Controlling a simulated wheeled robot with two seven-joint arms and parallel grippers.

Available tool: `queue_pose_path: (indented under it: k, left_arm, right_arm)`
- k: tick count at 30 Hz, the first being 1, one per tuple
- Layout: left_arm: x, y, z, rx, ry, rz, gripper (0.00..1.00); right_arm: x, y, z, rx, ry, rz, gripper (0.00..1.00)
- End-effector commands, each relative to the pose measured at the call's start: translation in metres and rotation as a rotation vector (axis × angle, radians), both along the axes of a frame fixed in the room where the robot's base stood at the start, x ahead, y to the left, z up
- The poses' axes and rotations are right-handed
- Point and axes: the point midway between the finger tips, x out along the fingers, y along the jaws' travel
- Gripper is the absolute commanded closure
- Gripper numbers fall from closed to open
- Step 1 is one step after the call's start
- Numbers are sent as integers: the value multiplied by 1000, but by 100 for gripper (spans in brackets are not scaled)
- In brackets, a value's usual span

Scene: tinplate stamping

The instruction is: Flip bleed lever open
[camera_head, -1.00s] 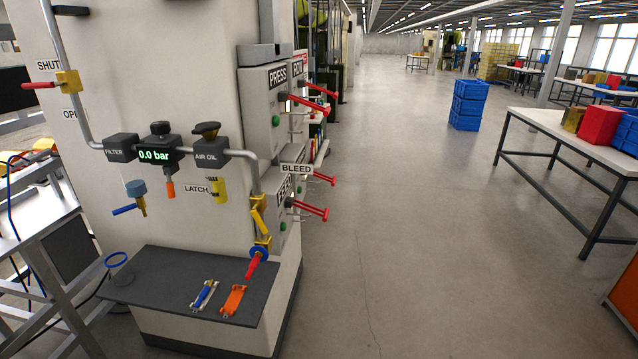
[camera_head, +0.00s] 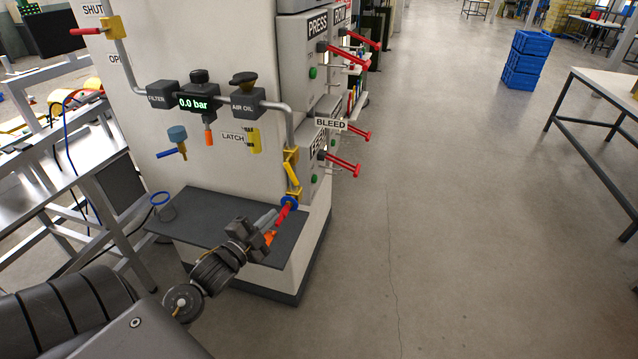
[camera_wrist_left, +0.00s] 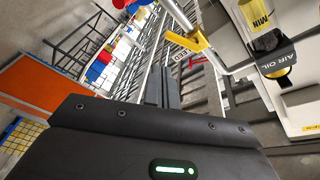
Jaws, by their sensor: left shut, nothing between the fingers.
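The yellow bleed valve and its lever (camera_head: 291,170) sit on the lower end of the air pipe, left of the BLEED label (camera_head: 331,123). A blue ring and a red nozzle (camera_head: 283,214) hang below it. My left gripper (camera_head: 267,218) is shut and empty, just left of and below the valve, above the dark shelf. It looks apart from the lever. In the left wrist view my shut fingers (camera_wrist_left: 162,88) show with a yellow valve part (camera_wrist_left: 188,40) beyond them. My left gripper covers most of an orange part (camera_head: 269,238) on the shelf. My right gripper is out of view.
The dark shelf (camera_head: 205,215) juts out under the pipe. Red levers (camera_head: 343,164) stick out from the machine's right side. A blue-handled valve (camera_head: 172,152) and a gauge reading 0.0 bar (camera_head: 197,102) are on the left.

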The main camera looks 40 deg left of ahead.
Motion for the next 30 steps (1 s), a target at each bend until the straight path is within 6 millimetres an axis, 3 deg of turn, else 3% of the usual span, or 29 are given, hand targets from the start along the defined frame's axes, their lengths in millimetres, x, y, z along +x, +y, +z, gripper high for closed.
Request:
queue_pose_path:
  k: [1,3,14,29,30]
  left_arm:
    - [-2,-8,21,44,-43,-15,100]
    - [-5,-16,36,111,-75,-26,100]
    - [5,-13,36,166,-69,-18,100]
    - [99,-13,51,162,-69,-19,100]
    - [100,-5,46,165,-64,-17,100]
  right_arm:
    - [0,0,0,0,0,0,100]
    - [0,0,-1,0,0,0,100]
    - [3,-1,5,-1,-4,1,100]
    - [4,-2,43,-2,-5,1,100]
    - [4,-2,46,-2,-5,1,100]
